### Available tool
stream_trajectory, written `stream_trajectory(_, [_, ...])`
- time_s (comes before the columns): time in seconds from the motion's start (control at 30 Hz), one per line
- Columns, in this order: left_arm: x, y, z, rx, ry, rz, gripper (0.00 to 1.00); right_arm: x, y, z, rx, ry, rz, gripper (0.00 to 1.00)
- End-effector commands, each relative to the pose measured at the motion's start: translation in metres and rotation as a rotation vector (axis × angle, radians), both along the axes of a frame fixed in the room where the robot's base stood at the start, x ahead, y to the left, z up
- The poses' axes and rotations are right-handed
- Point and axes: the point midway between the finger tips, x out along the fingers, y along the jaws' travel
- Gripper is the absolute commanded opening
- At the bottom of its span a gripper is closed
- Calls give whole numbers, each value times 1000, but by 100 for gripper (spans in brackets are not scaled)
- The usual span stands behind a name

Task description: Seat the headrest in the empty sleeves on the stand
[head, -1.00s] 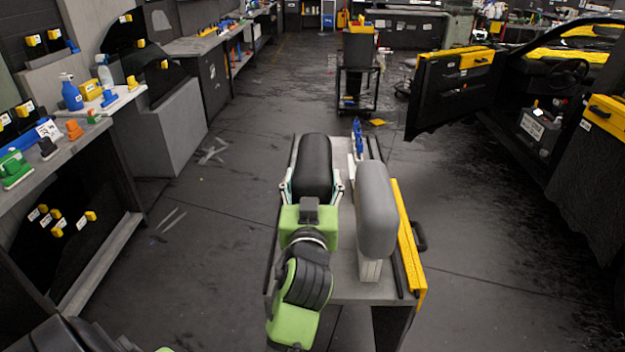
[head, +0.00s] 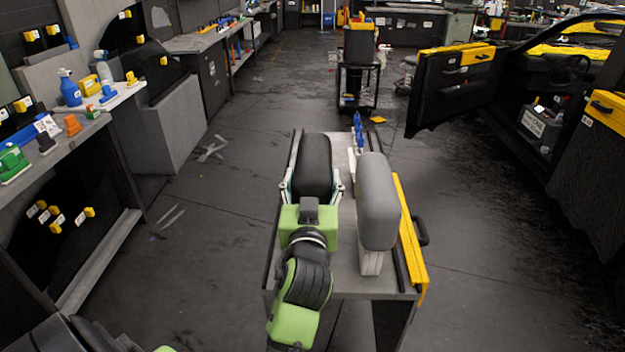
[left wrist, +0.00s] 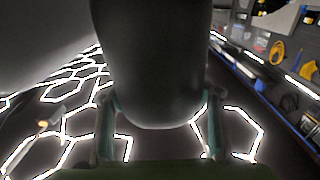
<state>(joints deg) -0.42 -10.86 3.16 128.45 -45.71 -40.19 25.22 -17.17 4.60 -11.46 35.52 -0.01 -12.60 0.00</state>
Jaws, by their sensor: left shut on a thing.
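A black headrest (head: 312,160) is held between the fingers of my left gripper (head: 311,190), above the left half of a small grey table. In the left wrist view the dark headrest (left wrist: 155,60) fills the middle, with a finger on each side of it. Its posts and the sleeves are not visible. A grey headrest (head: 376,205) stands to the right on a light stand (head: 371,263). The two headrests are apart. My right gripper is not in view.
The small table (head: 345,285) has a yellow panel (head: 410,240) along its right side and blue-handled tools (head: 358,132) at its far end. A cart (head: 357,85) stands beyond. An open car door (head: 455,85) is at the right, a workbench (head: 60,150) at the left.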

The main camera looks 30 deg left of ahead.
Motion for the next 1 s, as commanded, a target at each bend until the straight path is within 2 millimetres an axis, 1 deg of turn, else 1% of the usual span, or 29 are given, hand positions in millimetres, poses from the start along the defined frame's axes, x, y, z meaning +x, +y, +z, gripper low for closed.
stream_trajectory(1.0, [-1, -1, -25, -2, -1, 0, 20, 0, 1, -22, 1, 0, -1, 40])
